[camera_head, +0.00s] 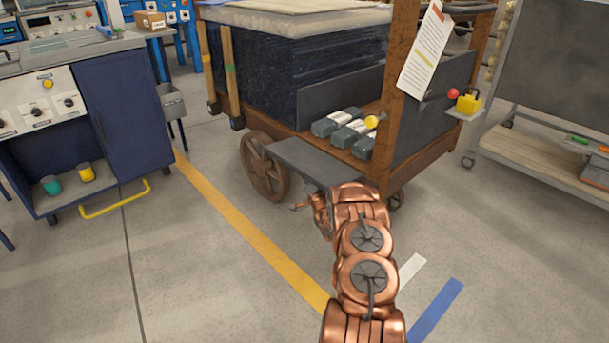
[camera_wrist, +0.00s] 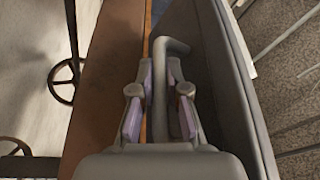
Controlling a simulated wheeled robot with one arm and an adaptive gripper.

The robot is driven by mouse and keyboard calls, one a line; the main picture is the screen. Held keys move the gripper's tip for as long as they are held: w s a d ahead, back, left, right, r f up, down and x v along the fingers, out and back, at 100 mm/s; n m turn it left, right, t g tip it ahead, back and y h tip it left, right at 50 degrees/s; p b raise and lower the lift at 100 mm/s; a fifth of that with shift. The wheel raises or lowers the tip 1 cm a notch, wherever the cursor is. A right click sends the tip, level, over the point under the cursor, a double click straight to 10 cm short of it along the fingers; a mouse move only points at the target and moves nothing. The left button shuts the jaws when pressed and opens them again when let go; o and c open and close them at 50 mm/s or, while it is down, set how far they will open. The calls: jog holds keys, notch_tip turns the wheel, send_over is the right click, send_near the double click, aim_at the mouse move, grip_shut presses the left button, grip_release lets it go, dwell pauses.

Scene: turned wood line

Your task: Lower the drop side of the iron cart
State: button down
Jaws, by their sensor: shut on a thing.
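The iron cart (camera_head: 290,140) has a wooden frame and spoked wheels. Its dark grey drop side (camera_head: 312,162) is tilted outward and down from the bed edge, below the cargo, in the head view. In the wrist view, my gripper (camera_wrist: 160,105) is shut on a grey bent-bar handle (camera_wrist: 172,48), which stands between its purple-padded fingers. A dark grey panel (camera_wrist: 225,75) runs along the right of the handle there. In the head view my copper arm hides most of the gripper and the handle, near the drop side's lower right.
Grey blocks with white labels (camera_head: 340,127) lie on the cart bed. A yellow knob (camera_head: 371,122) sits by the wooden post (camera_head: 397,95). A blue cabinet (camera_head: 122,115) stands left and a wheeled board rack (camera_head: 540,165) right.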

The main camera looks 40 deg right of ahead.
jog(key=c, duration=1.2)
grip_release()
jog(key=shift+r, duration=0.1)
jog(key=v, duration=1.2)
jog(key=shift+f+b+v, duration=0.2)
jog(key=shift+b+v, duration=0.15)
jog(key=shift+v, duration=1.9)
jog(key=shift+f+b+v, duration=0.15)
jog(key=shift+b+v, duration=0.15)
jog(key=shift+v, duration=2)
jog(key=shift+d, duration=0.15)
